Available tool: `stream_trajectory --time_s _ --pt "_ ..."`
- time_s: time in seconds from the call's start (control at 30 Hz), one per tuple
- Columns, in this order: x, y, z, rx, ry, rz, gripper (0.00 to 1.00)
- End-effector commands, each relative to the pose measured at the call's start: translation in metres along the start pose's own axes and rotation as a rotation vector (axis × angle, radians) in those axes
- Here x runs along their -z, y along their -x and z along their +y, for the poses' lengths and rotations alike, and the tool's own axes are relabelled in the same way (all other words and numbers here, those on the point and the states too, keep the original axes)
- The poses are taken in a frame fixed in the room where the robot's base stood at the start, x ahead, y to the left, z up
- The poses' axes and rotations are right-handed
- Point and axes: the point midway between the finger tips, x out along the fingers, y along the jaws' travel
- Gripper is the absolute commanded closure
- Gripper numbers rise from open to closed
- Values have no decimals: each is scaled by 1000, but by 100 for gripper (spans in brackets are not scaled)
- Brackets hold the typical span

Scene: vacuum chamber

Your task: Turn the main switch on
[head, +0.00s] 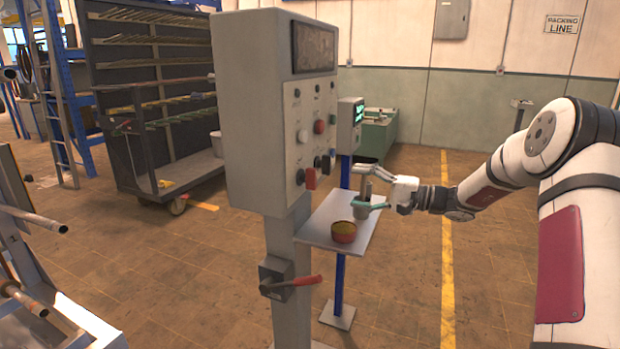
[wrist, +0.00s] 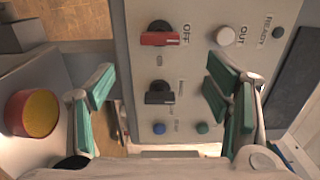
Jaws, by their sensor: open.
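A control panel (head: 272,120) on a grey post carries a rotary switch with a red handle (head: 310,178). In the wrist view the red-handled switch (wrist: 160,38) has a black base, with "OFF" lettered beside it and a second label, seemingly "ON", below. Which switch is the main one I cannot tell for certain. A black-handled switch (wrist: 158,92) sits below it. My gripper (head: 366,188) is open and empty, to the right of the panel. In the wrist view my gripper's teal-padded fingers (wrist: 160,88) stand wide apart, with the black switch between them and the red one beyond.
A small shelf (head: 330,222) stands beside the panel, bearing a red bowl-like object with yellow inside (head: 343,232). A box with a red lever (head: 290,280) is on the post below. A white knob (wrist: 225,36) and blue and green buttons are nearby. Floor at right is clear.

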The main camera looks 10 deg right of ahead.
Motion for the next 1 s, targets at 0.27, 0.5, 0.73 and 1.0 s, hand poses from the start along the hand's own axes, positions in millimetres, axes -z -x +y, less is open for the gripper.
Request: stream_trajectory --time_s 0.27,0.5,0.73,1.0 --pt "-2 -46 0 -2 0 -7 28" --pt "-3 -92 0 -3 -1 -6 28" --pt "-2 -124 0 -3 1 -5 28" --pt "-2 -135 1 -4 -1 -3 28"
